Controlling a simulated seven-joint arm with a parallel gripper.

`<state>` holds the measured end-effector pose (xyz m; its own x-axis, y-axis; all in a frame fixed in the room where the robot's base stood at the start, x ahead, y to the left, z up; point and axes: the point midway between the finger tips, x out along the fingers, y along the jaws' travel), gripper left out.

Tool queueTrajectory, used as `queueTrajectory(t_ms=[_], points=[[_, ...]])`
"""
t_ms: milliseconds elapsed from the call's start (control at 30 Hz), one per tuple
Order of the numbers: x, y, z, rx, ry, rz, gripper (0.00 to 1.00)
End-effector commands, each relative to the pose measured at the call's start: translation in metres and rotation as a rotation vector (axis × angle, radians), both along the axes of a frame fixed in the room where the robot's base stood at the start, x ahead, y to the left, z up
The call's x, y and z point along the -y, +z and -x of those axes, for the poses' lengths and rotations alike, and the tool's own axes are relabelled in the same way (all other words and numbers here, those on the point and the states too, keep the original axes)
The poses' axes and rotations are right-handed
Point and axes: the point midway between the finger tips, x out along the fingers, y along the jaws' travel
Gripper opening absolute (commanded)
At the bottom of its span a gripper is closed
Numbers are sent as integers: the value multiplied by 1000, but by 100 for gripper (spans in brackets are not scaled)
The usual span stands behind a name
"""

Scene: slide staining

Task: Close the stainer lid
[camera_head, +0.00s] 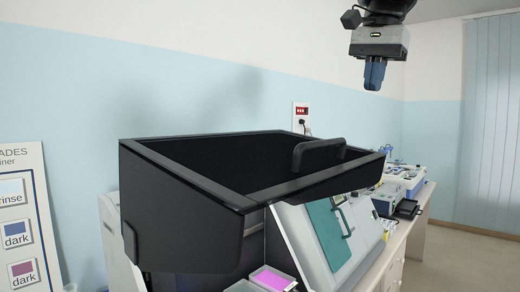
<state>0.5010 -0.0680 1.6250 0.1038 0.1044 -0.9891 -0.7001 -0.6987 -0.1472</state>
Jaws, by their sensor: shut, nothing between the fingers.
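The stainer lid (195,186) is a large black frame with deep side walls and a dark middle. It stands raised, with an open gap beneath its front edge. A black arched handle (318,148) sits on the lid near its right end. The stainer body below is mostly hidden by the lid. My gripper (375,85) hangs at the top right, pointing down, with its blue fingers together and nothing held. It is well above and to the right of the handle, touching nothing.
A tray with a pink surface (275,280) shows under the lid's front edge. A pale machine with a teal panel (328,234) stands to the right. Further instruments (400,182) line the bench behind it. A sign (20,220) stands at the left. The air between gripper and lid looks clear.

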Motion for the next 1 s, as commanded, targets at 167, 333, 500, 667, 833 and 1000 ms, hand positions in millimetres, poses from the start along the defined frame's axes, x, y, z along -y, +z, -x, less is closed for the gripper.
queueTrajectory(t_ms=[167, 333, 500, 667, 833, 1000], points=[[0, -1, 0, 0, 1, 0, 0], [-1, -7, 0, -1, 1, 0, 0], [-3, -21, -2, 0, 2, 0, 0], [-5, -41, -4, 0, 2, 0, 0], [-7, -67, -6, -1, 1, 0, 0], [-10, -93, -9, -2, 1, -1, 0]])
